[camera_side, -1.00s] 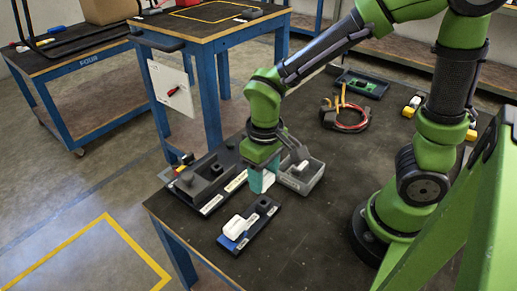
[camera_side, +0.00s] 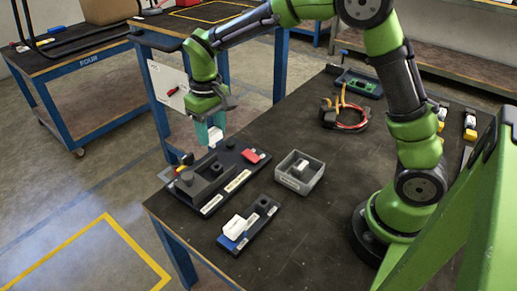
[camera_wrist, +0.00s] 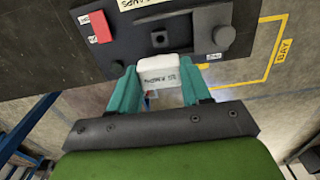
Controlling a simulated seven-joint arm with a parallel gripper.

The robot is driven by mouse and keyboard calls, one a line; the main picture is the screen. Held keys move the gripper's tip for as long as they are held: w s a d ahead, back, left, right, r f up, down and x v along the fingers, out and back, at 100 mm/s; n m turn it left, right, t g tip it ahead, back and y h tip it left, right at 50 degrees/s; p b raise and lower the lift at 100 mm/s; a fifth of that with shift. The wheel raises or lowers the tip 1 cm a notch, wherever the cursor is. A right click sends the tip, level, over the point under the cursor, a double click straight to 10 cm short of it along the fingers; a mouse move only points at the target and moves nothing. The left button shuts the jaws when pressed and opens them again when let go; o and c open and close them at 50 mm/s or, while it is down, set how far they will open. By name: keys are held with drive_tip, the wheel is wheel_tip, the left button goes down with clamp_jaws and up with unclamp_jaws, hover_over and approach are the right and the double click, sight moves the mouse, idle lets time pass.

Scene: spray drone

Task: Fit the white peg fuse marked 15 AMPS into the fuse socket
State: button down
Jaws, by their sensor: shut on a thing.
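My gripper (camera_side: 209,128) is shut on a white peg fuse (camera_side: 215,137). It holds it in the air above the far left part of the dark fuse panel (camera_side: 211,207). In the wrist view the white fuse (camera_wrist: 165,72) sits between the two teal fingers (camera_wrist: 163,88); small dark lettering on its face is hard to read. Just beyond it on the panel is a dark square opening (camera_wrist: 159,38), which looks like the fuse socket. The fuse appears apart from the panel. Its underside is hidden.
A red block (camera_wrist: 98,27) and a grey raised block (camera_wrist: 214,27) flank the opening. A grey bin (camera_side: 286,182) with a pale piece inside stands to the panel's right. A smaller dark base (camera_side: 262,222) with a white-and-blue piece (camera_side: 234,229) sits in front.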

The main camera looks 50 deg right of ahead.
sight(211, 132)
drive_tip(key=shift+r, duration=0.15)
drive_tip(key=shift+f, duration=2.9)
drive_tip(key=shift+f, duration=1.7)
drive_tip(key=shift+c, duration=2.2)
unclamp_jaws()
drive_tip(key=shift+r, duration=0.1)
wheel_tip(211, 132, up, 17)
drive_tip(key=shift+f, duration=0.1)
